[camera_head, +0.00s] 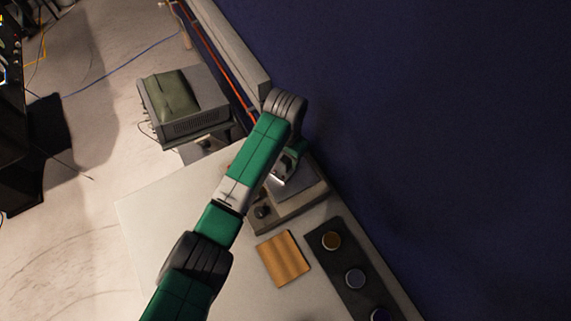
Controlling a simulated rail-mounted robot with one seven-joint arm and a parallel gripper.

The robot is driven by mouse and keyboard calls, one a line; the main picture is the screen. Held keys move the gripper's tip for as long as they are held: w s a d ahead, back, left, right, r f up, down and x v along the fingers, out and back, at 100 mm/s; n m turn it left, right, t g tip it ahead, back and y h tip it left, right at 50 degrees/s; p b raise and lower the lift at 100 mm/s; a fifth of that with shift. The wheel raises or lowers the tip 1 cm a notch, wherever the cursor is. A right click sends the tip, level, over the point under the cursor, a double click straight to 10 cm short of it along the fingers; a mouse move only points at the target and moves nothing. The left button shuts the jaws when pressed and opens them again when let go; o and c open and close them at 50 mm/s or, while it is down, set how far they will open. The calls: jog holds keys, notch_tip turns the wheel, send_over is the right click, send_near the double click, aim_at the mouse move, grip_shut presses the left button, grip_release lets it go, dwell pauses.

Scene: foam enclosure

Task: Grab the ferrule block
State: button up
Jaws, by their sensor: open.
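My gripper (279,180) is at the end of my green arm, low over a grey-brown tray (290,211) on the pale table. Its jaws are open, but the fingertips are small and partly covered by my arm. A bright metallic patch shows at the fingertips, and I cannot tell whether it is part of the gripper or an object. No block is clearly recognisable as the ferrule block; it may be hidden under my arm or gripper. A small dark round piece (262,212) sits at the tray's near left corner.
A tan grooved block (283,258) lies on the table (150,210) in front of the tray. A dark strip (340,257) with several round discs lies to its right. A dark blue wall rises at right. A grey device (190,122) with a green pouch stands behind.

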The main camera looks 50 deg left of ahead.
jog(key=shift+s+d+f, duration=0.1)
jog(key=shift+s+f, duration=0.15)
jog(key=shift+f, duration=0.6)
jog(key=shift+w+f, duration=0.1)
jog(key=shift+f, duration=0.45)
grip_shut()
jog(key=shift+r, duration=0.1)
jog(key=shift+r, duration=0.55)
notch_tip(320, 180, up, 3)
jog(key=shift+f, duration=0.2)
jog(key=s+d+r, duration=0.1)
jog(key=s+d, duration=0.8)
jog(key=s, duration=0.4)
